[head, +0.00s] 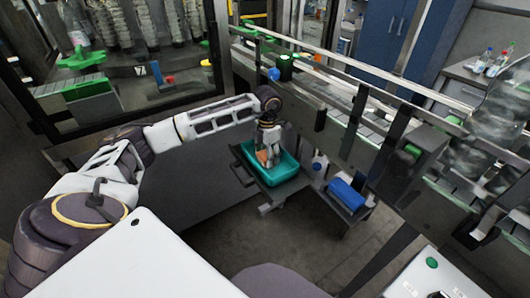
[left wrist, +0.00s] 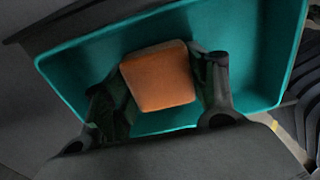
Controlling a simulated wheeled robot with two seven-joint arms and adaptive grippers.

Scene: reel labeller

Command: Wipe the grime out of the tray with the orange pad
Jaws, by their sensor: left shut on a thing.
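The teal tray (head: 286,173) sits on a dark shelf below the conveyor in the head view. It fills most of the left wrist view (left wrist: 262,50). My left gripper (head: 266,156) reaches down into the tray. It is shut on the orange pad (left wrist: 158,76), which sits between its two fingers and also shows at the fingertips in the head view (head: 262,155). The pad is over the tray's inside; I cannot tell whether it touches the floor. No grime can be made out on the visible tray surfaces. My right gripper is not in view.
A blue item (head: 346,194) and a small white bottle (head: 318,163) stand on the shelf to the right of the tray. The conveyor rail (head: 330,95) runs close behind. A machine cabinet stands at the back left. The floor in front is clear.

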